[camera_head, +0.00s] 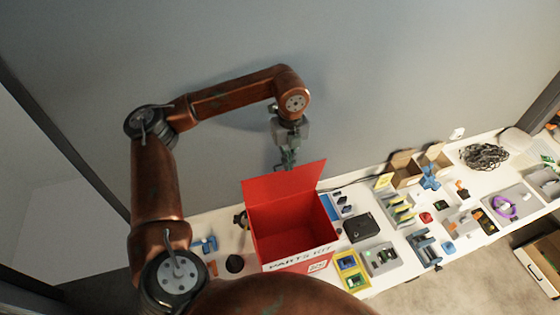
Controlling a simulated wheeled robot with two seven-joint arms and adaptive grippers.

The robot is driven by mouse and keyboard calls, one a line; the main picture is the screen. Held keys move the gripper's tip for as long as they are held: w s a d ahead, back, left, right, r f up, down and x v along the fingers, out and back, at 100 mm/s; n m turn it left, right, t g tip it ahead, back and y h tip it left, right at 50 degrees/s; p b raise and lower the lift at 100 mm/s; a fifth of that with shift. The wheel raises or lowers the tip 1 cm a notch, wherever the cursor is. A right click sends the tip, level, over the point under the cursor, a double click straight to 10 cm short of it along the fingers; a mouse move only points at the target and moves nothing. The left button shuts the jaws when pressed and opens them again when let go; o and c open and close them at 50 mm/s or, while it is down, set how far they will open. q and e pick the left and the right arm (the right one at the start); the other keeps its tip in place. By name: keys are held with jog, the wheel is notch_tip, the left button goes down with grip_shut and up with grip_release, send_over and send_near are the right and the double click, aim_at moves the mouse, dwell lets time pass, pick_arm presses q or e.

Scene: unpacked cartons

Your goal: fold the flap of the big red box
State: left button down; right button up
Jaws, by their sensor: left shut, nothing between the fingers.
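The big red box (264,230) stands on the white table, open at the top, with printed lettering on its front. Its red flap (285,184) stands up at the back edge, tilted away from the opening. My left gripper (286,165) is shut and empty. It points down just behind and above the flap's top edge, close to it in the picture; I cannot tell whether they touch. My right gripper is not in view.
The white table (375,285) runs along the wall. Right of the box are a black case (360,226), small trays and tools, small open cardboard boxes (405,168) and a dark coil of cable (484,156). Blue parts (205,244) lie left of the box. The wall is close behind.

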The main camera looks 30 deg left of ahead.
pick_arm(q)
notch_tip(320, 180, down, 13)
jog(key=b, duration=0.6)
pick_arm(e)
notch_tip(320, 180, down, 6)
pick_arm(q)
jog(key=w+a+p, duration=0.1)
jog(key=w+a+r+p, duration=0.1)
jog(key=a, duration=0.1)
jog(key=shift+w+a+r, duration=0.1)
jog(key=shift+w+r, duration=0.1)
jog(key=shift+w, duration=0.1)
jog(key=w+a, duration=0.2)
jog(key=a, duration=0.1)
jog(key=p, duration=0.4)
send_near(283, 182)
jog(key=shift+w+a+r, duration=0.75)
jog(key=shift+w+r, duration=0.15)
jog(key=shift+s+r, duration=0.1)
jog(key=shift+r, duration=0.35)
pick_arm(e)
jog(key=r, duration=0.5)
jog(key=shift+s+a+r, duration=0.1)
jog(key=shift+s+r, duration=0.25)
pick_arm(q)
jog(key=shift+f, duration=0.1)
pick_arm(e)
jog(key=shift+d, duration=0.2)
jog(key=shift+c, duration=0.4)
